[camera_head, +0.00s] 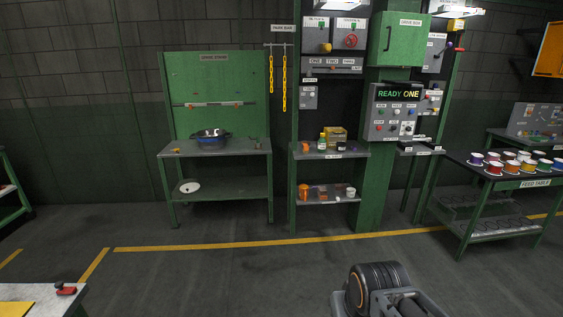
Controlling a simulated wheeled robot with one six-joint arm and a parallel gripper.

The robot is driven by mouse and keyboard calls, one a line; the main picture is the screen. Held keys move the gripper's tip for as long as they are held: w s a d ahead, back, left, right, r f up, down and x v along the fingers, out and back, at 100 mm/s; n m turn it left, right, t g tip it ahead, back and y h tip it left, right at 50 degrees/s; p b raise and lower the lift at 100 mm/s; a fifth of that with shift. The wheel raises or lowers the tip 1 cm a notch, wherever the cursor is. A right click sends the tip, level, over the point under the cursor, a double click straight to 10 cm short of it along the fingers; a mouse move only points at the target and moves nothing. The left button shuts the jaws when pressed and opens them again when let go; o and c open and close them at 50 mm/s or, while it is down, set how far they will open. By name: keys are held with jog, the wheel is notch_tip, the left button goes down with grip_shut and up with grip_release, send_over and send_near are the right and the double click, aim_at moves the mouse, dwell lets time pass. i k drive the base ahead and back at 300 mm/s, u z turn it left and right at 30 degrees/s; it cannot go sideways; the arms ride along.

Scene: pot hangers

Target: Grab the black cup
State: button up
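No cup that I can clearly make out as black shows in the head view. Several small coloured cups (494,168) stand in rows on the feed table (507,184) at the right; purple, red, yellow, orange and blue show among them. A white cup (351,191) and an orange cup (304,191) stand on the lower shelf in the middle. My gripper's fingers do not show. A dark ribbed part (377,288) at the bottom right of centre looks like part of my own arm.
A green workbench (215,151) with a metal bowl (211,135) stands left of centre. A control panel (394,112) reads READY ONE. A pale table corner (35,295) is at the lower left.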

aim_at(340, 147)
jog(key=z, duration=0.15)
jog(key=i, duration=4)
jog(key=z, duration=0.15)
